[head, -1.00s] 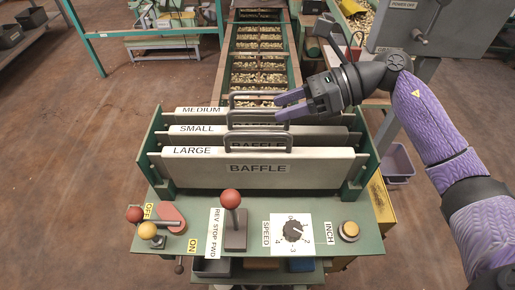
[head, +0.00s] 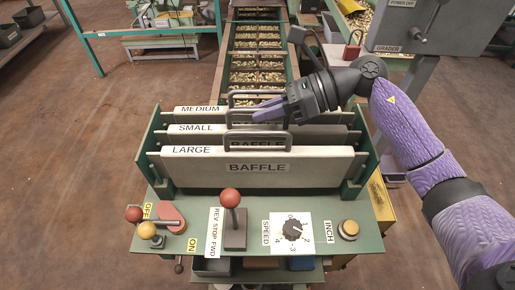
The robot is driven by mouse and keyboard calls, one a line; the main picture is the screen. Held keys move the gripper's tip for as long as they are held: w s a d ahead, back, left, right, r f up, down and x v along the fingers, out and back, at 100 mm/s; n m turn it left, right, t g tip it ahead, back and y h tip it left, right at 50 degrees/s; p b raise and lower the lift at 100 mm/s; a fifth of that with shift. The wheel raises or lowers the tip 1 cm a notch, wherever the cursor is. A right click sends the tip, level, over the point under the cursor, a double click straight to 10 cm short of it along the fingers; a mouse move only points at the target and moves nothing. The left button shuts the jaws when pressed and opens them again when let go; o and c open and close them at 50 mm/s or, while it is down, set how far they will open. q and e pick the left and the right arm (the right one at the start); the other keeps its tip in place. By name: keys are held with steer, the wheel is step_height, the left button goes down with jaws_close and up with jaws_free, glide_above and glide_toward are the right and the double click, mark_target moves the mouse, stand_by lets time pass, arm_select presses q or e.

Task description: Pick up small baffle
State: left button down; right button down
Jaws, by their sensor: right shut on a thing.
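The small baffle (head: 196,129) is a pale upright plate labelled SMALL. It stands in the green rack between the medium baffle (head: 201,109) behind it and the large baffle (head: 186,151) in front. My left gripper is not in view.
The green rack's end plates (head: 361,170) flank the baffles. In front is a control panel with a red-knobbed lever (head: 231,200), a speed dial (head: 292,230) and an inch button (head: 348,230). Behind runs a conveyor (head: 257,62) with nuts. A grey grader box (head: 440,25) stands at upper right.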

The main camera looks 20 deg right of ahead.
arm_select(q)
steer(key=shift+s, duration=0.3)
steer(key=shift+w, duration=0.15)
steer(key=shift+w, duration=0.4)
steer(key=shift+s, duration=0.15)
